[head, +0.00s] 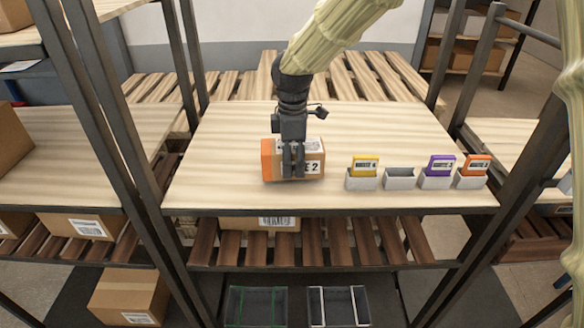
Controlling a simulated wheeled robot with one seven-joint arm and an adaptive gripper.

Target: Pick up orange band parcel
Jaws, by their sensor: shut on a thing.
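The orange band parcel (313,154) is a brown cardboard box with an orange band at its left end. It has white labels, one ending in a "2". It is at the shelf top (230,190), left of the card holders. My gripper (293,172) points down over the parcel and is shut on it, hiding part of its front and top. I cannot tell whether the parcel touches the shelf or is slightly lifted.
Several grey holders stand right of the parcel, with a yellow card (365,164), a purple card (440,164) and an orange card (477,164); one holder (400,180) is empty. Dark posts (110,110) flank the shelf. Bins (337,306) and boxes sit below.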

